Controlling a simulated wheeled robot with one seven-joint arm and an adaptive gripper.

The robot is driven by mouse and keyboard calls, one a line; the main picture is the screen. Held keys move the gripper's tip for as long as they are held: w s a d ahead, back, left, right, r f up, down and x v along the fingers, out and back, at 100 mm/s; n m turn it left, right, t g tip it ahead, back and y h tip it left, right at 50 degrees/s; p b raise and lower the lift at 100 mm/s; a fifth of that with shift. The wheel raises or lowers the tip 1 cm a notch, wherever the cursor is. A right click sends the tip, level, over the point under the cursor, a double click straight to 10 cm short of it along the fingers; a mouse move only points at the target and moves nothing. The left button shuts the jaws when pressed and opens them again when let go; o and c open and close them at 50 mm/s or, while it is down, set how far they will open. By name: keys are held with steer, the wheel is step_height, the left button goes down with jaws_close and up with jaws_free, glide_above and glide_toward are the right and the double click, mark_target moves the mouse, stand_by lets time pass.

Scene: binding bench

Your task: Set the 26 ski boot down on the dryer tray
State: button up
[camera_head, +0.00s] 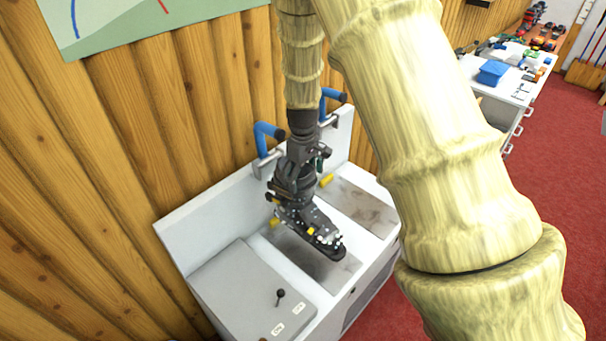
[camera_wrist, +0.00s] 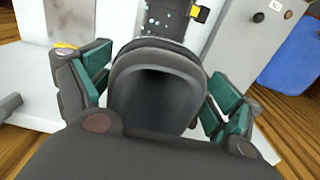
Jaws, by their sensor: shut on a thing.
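A dark grey ski boot with small coloured buckles (camera_head: 310,228) hangs upright below my gripper (camera_head: 303,160) in the head view. In the wrist view the boot's open cuff (camera_wrist: 155,90) sits between the green-padded fingers of my gripper (camera_wrist: 160,95), which is shut on it. The boot is over the white dryer bench (camera_head: 190,225), above its nearer dark-floored tray (camera_head: 290,252). Its toe points to the lower right. I cannot tell whether the sole touches the tray. No number is readable on the boot.
A second tray bay (camera_head: 362,205) is empty to the right. A grey panel with a black knob (camera_head: 281,293) lies left. Blue hooked pipes (camera_head: 265,138) rise at the back wall. A cluttered white table (camera_head: 510,85) stands far right.

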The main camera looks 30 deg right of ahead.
steer(key=shift+f+b, duration=2.1)
steer(key=shift+f, duration=2.25)
steer(key=o, duration=1.8)
step_height(320, 180, up, 12)
steer(key=shift+r, duration=0.1)
